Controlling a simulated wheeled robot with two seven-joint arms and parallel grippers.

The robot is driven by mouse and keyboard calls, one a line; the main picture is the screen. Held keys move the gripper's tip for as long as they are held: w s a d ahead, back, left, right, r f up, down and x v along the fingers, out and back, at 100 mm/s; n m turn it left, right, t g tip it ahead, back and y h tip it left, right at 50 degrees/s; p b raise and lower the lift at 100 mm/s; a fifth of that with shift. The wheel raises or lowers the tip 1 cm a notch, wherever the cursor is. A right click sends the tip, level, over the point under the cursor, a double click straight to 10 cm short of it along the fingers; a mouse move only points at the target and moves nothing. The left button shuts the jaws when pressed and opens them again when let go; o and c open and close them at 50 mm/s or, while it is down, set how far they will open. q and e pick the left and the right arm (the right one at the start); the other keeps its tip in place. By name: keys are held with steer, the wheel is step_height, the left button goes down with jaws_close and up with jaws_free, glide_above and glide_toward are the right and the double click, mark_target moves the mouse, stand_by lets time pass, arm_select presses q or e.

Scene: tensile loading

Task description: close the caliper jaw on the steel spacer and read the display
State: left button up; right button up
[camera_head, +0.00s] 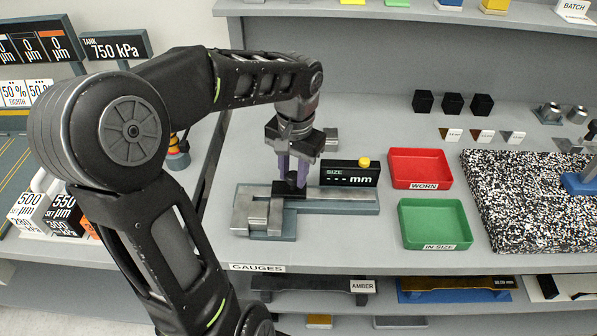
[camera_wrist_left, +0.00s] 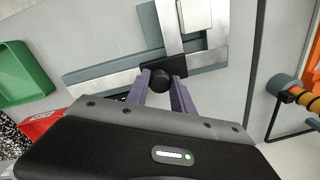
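The caliper (camera_head: 335,200) is a steel beam on a blue-grey base, on the shelf marked GAUGES. Its sliding jaw is a black block (camera_head: 289,189) with a black knob (camera_wrist_left: 162,80) on top. My left gripper (camera_head: 293,180) points down with its purple fingers on both sides of this knob, seemingly touching it. A pale steel block, apparently the spacer (camera_head: 259,210), sits at the caliper's left end; it also shows in the left wrist view (camera_wrist_left: 194,15). Whether the jaw touches it is unclear. The display (camera_head: 349,174) reads "--- mm". My right gripper is out of view.
A red WORN tray (camera_head: 420,167) and a green IN SIZE tray (camera_head: 434,222) stand right of the caliper, both empty. A speckled slab (camera_head: 520,205) lies farther right. Several black cubes (camera_head: 452,103) stand behind. A gap separates this bench from the left one.

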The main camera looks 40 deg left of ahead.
arm_select(q)
steer(key=o, duration=0.5)
steer(key=shift+s+a, duration=0.1)
steer(key=shift+a, duration=0.1)
steer(key=shift+c, duration=0.2)
steer(key=shift+r, duration=0.15)
steer(key=r, duration=0.7)
steer(key=shift+d+r+b, duration=0.25)
steer(key=shift+r+b, duration=0.05)
steer(key=shift+b, duration=0.1)
stand_by(0.4)
